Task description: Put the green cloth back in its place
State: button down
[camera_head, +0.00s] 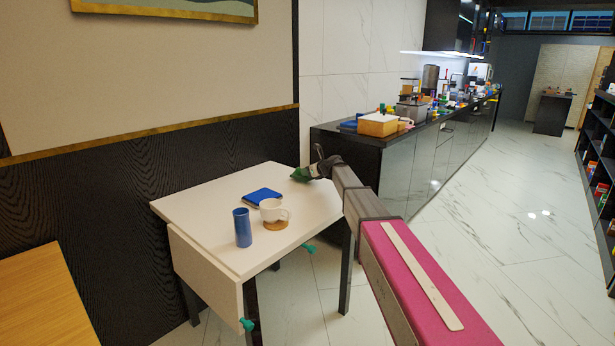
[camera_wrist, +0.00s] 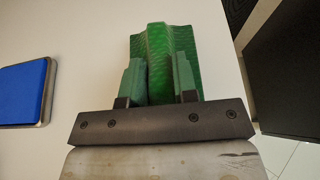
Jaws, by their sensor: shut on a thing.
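The green cloth (camera_wrist: 167,38) is pinched between the two fingers of my gripper (camera_wrist: 160,80) in the wrist view. A raised fold of it stands between the fingers, and the rest spreads flat beyond them. In the head view the cloth (camera_head: 298,174) shows as a small green patch at my gripper (camera_head: 312,171), over the far right corner of the white table (camera_head: 215,197). I cannot tell whether the cloth touches the tabletop or hangs just above it.
On the table are a blue cloth or pad (camera_head: 263,197), also in the wrist view (camera_wrist: 22,92), a white mug (camera_head: 270,210) on a wooden coaster (camera_head: 277,225), and a blue cup (camera_head: 242,228). A dark counter (camera_head: 390,138) with several items stands behind. The table's left part is clear.

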jog(key=shift+f, duration=0.9)
jog(key=shift+f, duration=0.15)
jog(key=c, duration=0.9)
grip_release()
jog(key=shift+d+r, duration=0.1)
jog(key=shift+r, duration=0.1)
jog(key=v, duration=1.1)
jog(key=shift+s+d+r, duration=0.25)
